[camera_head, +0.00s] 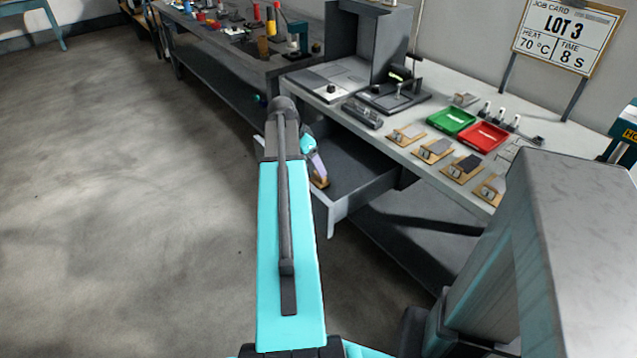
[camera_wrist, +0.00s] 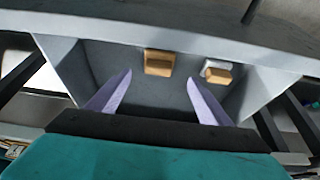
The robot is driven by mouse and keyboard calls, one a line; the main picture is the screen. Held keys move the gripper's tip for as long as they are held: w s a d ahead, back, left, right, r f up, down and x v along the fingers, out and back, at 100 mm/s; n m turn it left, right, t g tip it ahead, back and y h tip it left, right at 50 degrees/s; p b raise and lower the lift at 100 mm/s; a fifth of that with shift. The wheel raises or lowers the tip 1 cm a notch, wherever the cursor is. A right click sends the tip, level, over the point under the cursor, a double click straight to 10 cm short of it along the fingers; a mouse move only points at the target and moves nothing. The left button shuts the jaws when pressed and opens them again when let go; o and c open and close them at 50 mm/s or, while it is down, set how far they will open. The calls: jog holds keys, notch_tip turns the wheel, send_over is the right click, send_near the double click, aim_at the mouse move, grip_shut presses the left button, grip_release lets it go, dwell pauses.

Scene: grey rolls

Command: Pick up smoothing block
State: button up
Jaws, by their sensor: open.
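Two small blocks lie in the open drawer in the wrist view. One is an orange-tan block (camera_wrist: 159,62) near the middle; the other is a tan block with a pale grey-white part (camera_wrist: 217,72) to its right. I cannot tell for certain which is the smoothing block. My gripper (camera_wrist: 159,77) is open, its two lavender fingers reaching toward the drawer, empty between them. The orange-tan block appears ahead of the gap between the fingers; contact is not seen. In the head view my arm partly hides the gripper (camera_head: 317,164), and a tan piece (camera_head: 320,182) shows beside it.
The grey drawer (camera_head: 365,184) is pulled out below the workbench (camera_head: 420,150), its walls around the blocks. On the bench are a green tray (camera_head: 451,121), a red tray (camera_head: 483,136) and several tan boards with grey pieces. Open floor (camera_head: 130,200) lies to the left.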

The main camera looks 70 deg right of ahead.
aim_at(314, 182)
jog(key=shift+x, duration=1.4)
jog(key=shift+f, duration=0.1)
jog(key=shift+x, duration=2.5)
jog(key=shift+s, duration=0.15)
jog(key=shift+c, duration=0.2)
jog(key=c, duration=1.2)
jog(key=shift+o, duration=0.2)
jog(key=shift+r, duration=5.1)
